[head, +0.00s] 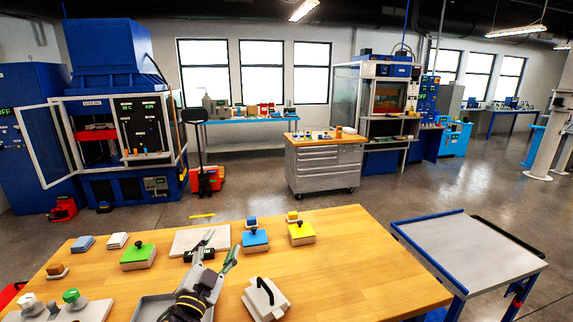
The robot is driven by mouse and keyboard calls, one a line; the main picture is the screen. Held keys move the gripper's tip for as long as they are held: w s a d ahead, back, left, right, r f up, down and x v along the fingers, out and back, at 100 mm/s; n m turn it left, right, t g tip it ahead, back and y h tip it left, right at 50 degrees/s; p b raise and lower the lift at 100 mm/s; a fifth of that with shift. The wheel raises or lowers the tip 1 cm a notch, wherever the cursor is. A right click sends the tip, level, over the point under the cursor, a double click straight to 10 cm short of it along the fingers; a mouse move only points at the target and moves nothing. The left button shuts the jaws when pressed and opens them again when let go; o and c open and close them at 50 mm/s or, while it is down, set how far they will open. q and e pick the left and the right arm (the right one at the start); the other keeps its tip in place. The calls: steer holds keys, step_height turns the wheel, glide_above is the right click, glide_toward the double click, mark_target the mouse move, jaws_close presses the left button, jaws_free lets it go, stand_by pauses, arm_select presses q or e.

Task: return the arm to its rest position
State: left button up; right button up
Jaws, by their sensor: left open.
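My left gripper (217,249) reaches in over the wooden table (350,262) from the bottom of the head view. Its two grey fingers are spread apart and nothing shows between them. The fingertips are over or close to a pale board (186,241) and a small black block (199,255); I cannot tell the exact height above them. Part of a grey tray (150,306) shows under my left arm, which hides the rest of it. My right gripper is not in view.
A green-topped block (138,256), a blue-topped block (255,241) and a yellow-topped block (301,233) stand around the gripper. A white block with a black handle (266,299) is right of it. The table's right part is clear. A grey-topped cart (470,252) stands beyond.

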arm_select(q)
steer(key=s+a+f+n+g+y, duration=0.3)
steer(key=s+f+n+g, duration=0.1)
steer(key=f, duration=0.4)
steer(key=s+a+f+n+g+y, duration=0.2)
steer(key=s+a+f+n+g, duration=0.15)
steer(key=f, duration=0.45)
steer(key=s+d+f+g+h, duration=0.1)
steer(key=s+f+g, duration=0.4)
steer(key=s, duration=0.4)
steer(key=s+d+f+g+h, duration=0.1)
steer(key=s+f+g, duration=0.4)
steer(key=s, duration=0.4)
steer(key=s+f, duration=0.3)
steer(key=f, duration=3.1)
steer(key=s+a+f, duration=0.2)
steer(key=s+f, duration=0.7)
steer(key=s, duration=0.2)
steer(key=s+a+f+g, duration=0.1)
steer(key=s+a+f, duration=0.1)
steer(key=s+f, duration=0.8)
steer(key=shift+s+a+f, duration=0.15)
steer(key=shift+s+f, duration=0.05)
steer(key=shift+s, duration=0.3)
